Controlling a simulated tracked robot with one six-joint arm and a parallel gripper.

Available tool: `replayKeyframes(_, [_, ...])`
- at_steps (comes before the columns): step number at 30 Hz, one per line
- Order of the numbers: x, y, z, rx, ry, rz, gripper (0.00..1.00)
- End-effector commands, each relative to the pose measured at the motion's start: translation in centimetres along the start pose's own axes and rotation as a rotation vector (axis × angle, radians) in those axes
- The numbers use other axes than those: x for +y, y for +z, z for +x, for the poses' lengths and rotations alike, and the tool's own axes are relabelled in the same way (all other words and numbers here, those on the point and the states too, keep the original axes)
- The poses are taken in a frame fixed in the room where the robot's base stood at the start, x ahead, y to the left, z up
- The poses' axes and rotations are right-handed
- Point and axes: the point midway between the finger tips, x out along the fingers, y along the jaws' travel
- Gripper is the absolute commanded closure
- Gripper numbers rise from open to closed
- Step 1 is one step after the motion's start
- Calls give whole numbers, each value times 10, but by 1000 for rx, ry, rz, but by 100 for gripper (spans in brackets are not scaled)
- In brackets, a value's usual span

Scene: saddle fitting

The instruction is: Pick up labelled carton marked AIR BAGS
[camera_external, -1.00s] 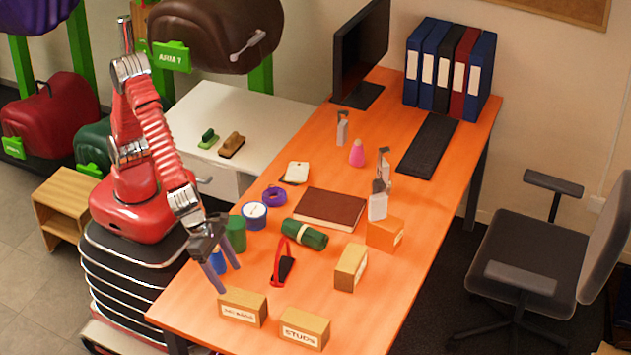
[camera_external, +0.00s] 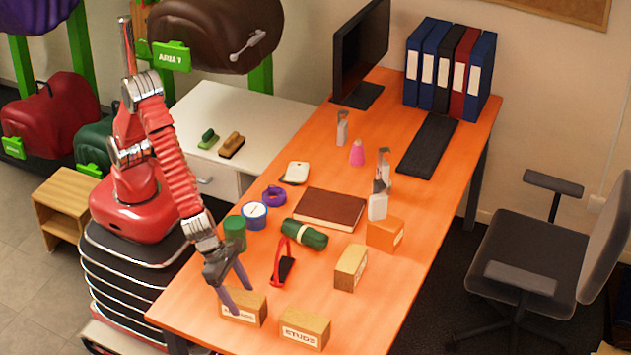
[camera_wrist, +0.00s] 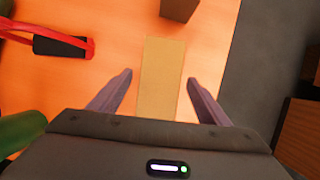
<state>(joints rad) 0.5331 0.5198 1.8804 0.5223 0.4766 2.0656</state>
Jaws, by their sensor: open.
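The tan carton (camera_external: 256,309) stands at the near left of the orange table (camera_external: 185,305). Its white front label is partly covered by a finger and is not clearly readable now; it read like AIR BAGS earlier. My gripper (camera_external: 240,298) is open, with its fingers pointing down at this carton. In the wrist view a tan carton top (camera_wrist: 160,85) lies between the two open fingers, with a gap on each side. I cannot tell how far the tips are above it.
The STUDS carton (camera_external: 305,329) stands close on the right. Another tan carton (camera_external: 350,267) and an orange carton (camera_external: 385,233) stand farther back. A red-framed tool (camera_external: 281,267), a green roll (camera_external: 304,234) and a green cup (camera_external: 234,231) are behind the gripper.

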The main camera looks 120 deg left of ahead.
Motion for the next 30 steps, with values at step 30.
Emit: replayKeyframes(30, [0,3,52,0,0,1,30])
